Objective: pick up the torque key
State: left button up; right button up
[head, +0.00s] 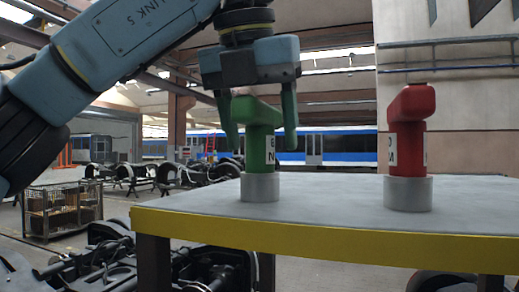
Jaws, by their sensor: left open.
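A green key-shaped tool (258,115) with a thick crosswise top and a white lettered label stands upright in a grey round holder (260,188) on the table. A similar red tool (408,128) stands in another grey holder (407,194) to the right. The picture does not make clear which one is the torque key. My left gripper (259,140) points down over the green tool, open, with one finger on each side of it in the picture. I cannot tell whether the fingers touch it. The red tool is apart from the gripper. My right gripper is out of view.
The grey table (330,199) has a yellow front edge and is clear between the two holders. A wire crate (60,210) stands on the floor at left. Dark bogie parts lie below and behind the table. A blue and white tram (345,146) is in the background.

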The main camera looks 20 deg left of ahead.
pick_arm(q)
grip_shut()
jog(key=shift+r, duration=0.1)
dwell(0.3)
